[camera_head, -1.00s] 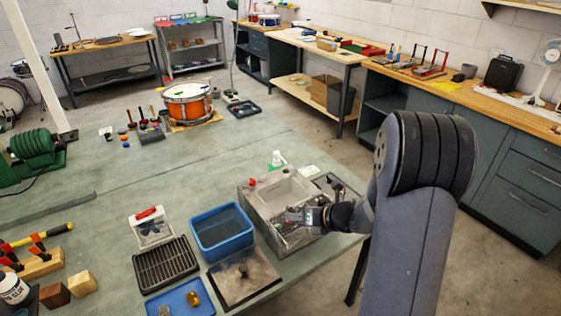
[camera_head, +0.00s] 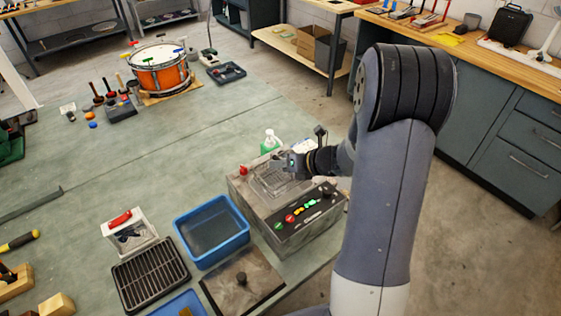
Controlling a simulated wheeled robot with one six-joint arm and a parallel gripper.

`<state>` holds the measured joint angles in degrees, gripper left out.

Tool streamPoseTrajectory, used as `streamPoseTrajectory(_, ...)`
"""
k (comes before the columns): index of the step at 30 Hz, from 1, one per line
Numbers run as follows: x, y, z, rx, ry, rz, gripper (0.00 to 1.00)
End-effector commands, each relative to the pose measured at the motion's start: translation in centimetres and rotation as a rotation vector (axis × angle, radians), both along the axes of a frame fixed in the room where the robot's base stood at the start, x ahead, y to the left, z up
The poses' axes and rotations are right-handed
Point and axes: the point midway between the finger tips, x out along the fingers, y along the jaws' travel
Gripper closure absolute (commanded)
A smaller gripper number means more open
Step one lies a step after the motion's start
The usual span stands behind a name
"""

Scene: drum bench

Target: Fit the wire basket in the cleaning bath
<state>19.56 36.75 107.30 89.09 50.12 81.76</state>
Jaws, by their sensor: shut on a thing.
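The cleaning bath (camera_head: 313,228) is a grey metal box near the table's right edge, with a dark control panel of coloured buttons on its front. The wire basket (camera_head: 268,183) is a thin metal mesh at the bath's top opening. My gripper (camera_head: 287,163) is shut on the basket's far right side, above the bath. The basket overlaps the opening; I cannot tell how deep it sits or whether it touches the rim. My arm comes in from the right, and my gripper hides part of the basket and the bath's far edge.
A blue tub (camera_head: 212,232) stands left of the bath, with a flat plate with a black knob (camera_head: 241,279) in front. A black rack (camera_head: 150,273) and a white holder (camera_head: 130,231) lie further left. The table's middle is clear.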

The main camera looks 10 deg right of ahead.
Motion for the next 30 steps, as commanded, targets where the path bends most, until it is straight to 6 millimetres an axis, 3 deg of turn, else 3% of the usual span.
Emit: streamPoseTrajectory(30, 0.0, 0.0, -7.4, 0.001, 0.001, -0.001, 1.0)
